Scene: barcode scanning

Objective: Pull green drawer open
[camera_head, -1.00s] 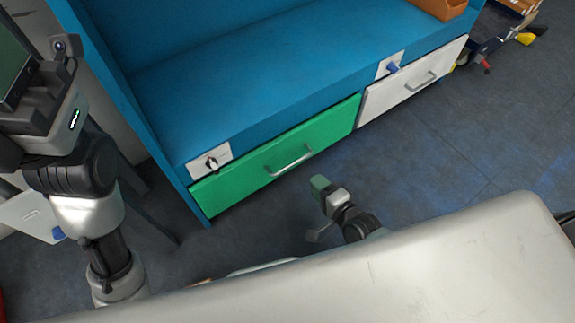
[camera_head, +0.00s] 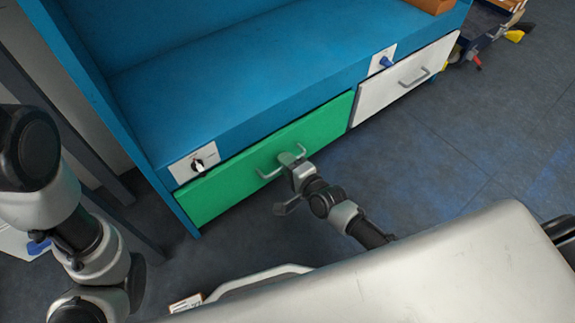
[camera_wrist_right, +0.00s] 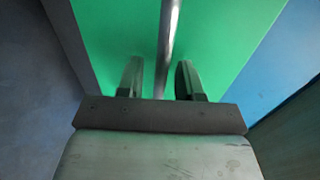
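The green drawer (camera_head: 235,185) is set in the lower front of the blue cabinet and looks shut. Its silver bar handle (camera_head: 268,174) is partly hidden by my right gripper (camera_head: 290,158) in the head view. In the right wrist view the green front (camera_wrist_right: 225,35) fills the middle. The handle (camera_wrist_right: 168,45) runs upright there, between the two fingers of my right gripper (camera_wrist_right: 162,82). The fingers are apart, with a gap on both sides of the bar. My left gripper is out of view; only my left arm shows at the left edge.
A white drawer (camera_head: 405,80) with its own handle is to the right of the green one. A switch plate (camera_head: 195,164) with a dark knob sits above the green drawer's left end. Grey floor (camera_head: 450,150) is clear at right.

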